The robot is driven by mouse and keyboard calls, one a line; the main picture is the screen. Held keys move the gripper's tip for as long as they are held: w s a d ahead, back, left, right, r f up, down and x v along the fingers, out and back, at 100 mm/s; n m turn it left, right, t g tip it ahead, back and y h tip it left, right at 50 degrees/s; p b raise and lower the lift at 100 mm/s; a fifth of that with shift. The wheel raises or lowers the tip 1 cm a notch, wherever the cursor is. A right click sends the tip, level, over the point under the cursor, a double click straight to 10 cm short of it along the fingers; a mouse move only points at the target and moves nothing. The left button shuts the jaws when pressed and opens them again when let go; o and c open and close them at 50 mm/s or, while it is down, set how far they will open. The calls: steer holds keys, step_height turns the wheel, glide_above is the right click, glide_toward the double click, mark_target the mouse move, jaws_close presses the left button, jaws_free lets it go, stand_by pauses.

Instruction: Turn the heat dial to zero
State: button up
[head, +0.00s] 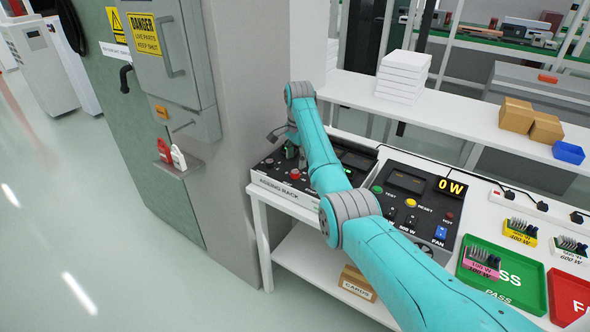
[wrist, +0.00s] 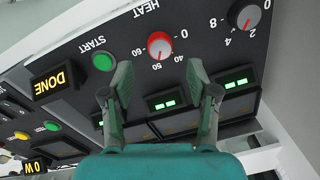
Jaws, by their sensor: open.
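In the wrist view the heat dial (wrist: 160,45) is a round red-and-white knob on a dark panel, next to the upside-down word HEAT. Numbers 0, 40, 50 and 60 are printed around it. In the head view my gripper (head: 291,152) is over the AGING RACK panel (head: 278,184), and my arm covers part of that panel.
Another control box (head: 412,200) reads 0 W. A grey cabinet (head: 175,60) stands close left of the bench. Green PASS tray (head: 500,288) lies right.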

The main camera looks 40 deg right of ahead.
mark_target(296, 171)
steer(key=shift+w+f, duration=0.15)
steer(key=shift+f, duration=2.5)
steer(key=shift+c, duration=0.2)
jaws_close()
